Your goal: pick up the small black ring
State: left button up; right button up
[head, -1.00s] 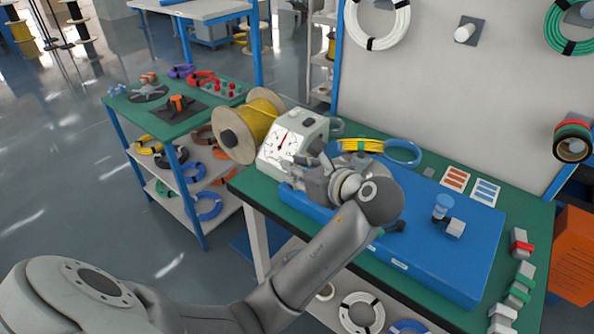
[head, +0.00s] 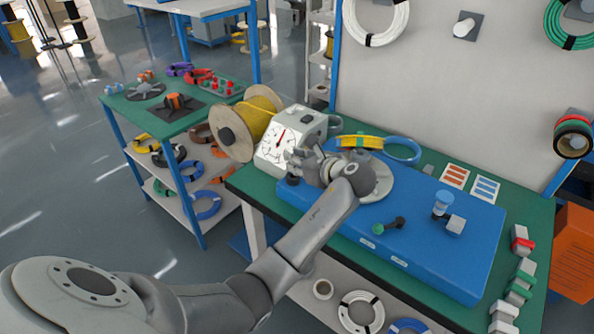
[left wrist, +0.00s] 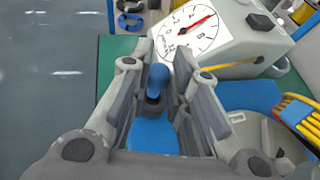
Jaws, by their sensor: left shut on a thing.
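The small black ring (left wrist: 152,106) shows in the left wrist view, low between my fingers, around the foot of a blue round-topped peg (left wrist: 158,76). In the head view, my left gripper (head: 296,164) is at the left end of the blue board (head: 435,215), in front of the dial box. A small dark piece (head: 292,181) shows just under the fingers there; the fingers hide most of the peg. My right gripper is not in view.
The white dial box (head: 285,138) stands close behind my left gripper, with a yellow cable spool (head: 258,118) beside it. A crank with a green knob (head: 378,229) and a blue-topped post (head: 442,201) stand on the board. Yellow and blue cable coils (head: 402,150) lie behind.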

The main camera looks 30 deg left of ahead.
aim_at(297, 180)
pick_arm(q)
jog(key=shift+w+a+f, duration=0.1)
jog(key=shift+w+f, duration=0.1)
jog(key=shift+f, duration=1.65)
jog(key=o, duration=0.8)
jog(key=shift+f, duration=0.1)
jog(key=shift+c, duration=0.2)
